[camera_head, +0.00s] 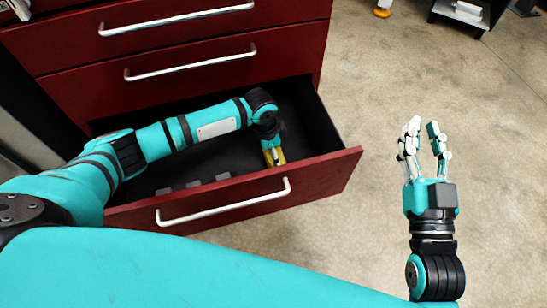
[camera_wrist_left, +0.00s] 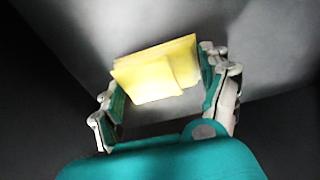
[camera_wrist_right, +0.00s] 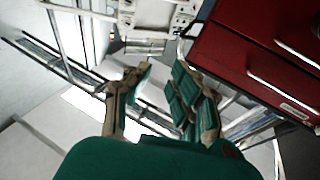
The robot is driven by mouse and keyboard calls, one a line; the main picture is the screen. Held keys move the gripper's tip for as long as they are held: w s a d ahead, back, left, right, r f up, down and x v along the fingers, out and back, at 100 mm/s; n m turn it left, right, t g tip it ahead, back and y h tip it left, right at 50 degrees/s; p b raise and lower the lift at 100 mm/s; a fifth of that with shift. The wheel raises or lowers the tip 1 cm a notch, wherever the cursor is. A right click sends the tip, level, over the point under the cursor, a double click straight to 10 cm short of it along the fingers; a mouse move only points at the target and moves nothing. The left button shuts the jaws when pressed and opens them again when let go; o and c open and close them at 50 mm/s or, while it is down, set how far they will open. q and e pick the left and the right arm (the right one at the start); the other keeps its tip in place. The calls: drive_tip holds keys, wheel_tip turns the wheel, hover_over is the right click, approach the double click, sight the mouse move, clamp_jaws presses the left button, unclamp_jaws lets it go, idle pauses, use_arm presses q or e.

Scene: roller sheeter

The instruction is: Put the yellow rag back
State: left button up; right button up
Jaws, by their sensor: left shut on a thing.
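The yellow rag (camera_wrist_left: 155,75) is folded and sits between the fingers of my left gripper (camera_wrist_left: 165,85), which is shut on it. In the head view my left arm reaches down into the open bottom drawer (camera_head: 330,165) of the red cabinet. There the rag (camera_head: 279,156) shows as a small yellow patch at the gripper, near the drawer's right end. Whether the rag touches the drawer floor I cannot tell. My right gripper (camera_head: 424,150) is open and empty, over the floor to the right of the drawer. It also shows open in the right wrist view (camera_wrist_right: 155,80).
Several small grey items (camera_head: 193,183) lie in the drawer near its front wall, left of the rag. Two closed red drawers (camera_head: 190,65) are above the open one. The concrete floor (camera_head: 400,80) to the right is mostly clear.

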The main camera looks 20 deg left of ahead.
use_arm(q)
wheel_tip(320, 180, down, 2)
drive_tip(key=shift+f+b, duration=0.1)
drive_tip(key=shift+b, duration=0.3)
use_arm(e)
drive_tip(key=r+t, duration=0.1)
drive_tip(key=s+r+t, duration=0.1)
drive_tip(key=r, duration=0.1)
drive_tip(key=r+t+y, duration=0.1)
drive_tip(key=shift+s+a+r, duration=0.1)
drive_tip(key=shift+s+r, duration=0.15)
drive_tip(key=shift+s, duration=0.15)
use_arm(q)
drive_tip(key=o, duration=1.1)
drive_tip(key=shift+c, duration=0.2)
